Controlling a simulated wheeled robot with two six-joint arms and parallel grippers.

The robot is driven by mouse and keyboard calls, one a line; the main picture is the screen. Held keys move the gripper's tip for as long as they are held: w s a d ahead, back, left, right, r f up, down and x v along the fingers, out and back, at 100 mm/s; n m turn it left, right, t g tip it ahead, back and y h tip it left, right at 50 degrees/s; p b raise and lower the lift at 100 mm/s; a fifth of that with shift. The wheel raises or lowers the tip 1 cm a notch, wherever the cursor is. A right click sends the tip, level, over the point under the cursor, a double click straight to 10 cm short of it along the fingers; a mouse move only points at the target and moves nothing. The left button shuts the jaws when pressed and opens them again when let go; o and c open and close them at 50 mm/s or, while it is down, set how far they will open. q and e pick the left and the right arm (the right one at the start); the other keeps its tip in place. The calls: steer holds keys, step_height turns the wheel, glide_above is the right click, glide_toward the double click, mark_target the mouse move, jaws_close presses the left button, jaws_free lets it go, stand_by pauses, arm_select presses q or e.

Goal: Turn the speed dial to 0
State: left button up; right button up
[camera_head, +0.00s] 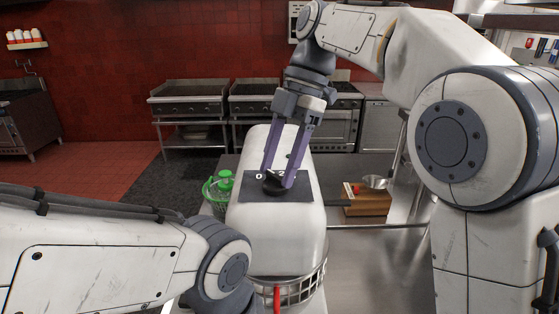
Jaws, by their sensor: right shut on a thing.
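The black speed dial (273,184) sits on a dark panel (303,189) on top of a white mixer (252,230). A white 0 and a 2 show on the panel behind the dial. My right gripper (278,180) reaches down from above, and its two purple fingers are shut on the dial from either side. The dial's pointer direction is too small to tell. My left arm (110,262) crosses the lower left, and its gripper is not in view.
The mixer stands by a steel counter (385,270). Stoves (188,100) line the red back wall.

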steer(key=o, duration=1.4)
steer(key=shift+c, duration=0.2)
steer(key=shift+r, duration=0.1)
steer(key=v, duration=0.4)
steer(key=shift+w+r+p, duration=0.1)
steer(key=shift+r+p, duration=0.05)
steer(key=shift+p, duration=0.2)
steer(key=p+v, duration=0.5)
steer(key=v, duration=0.1)
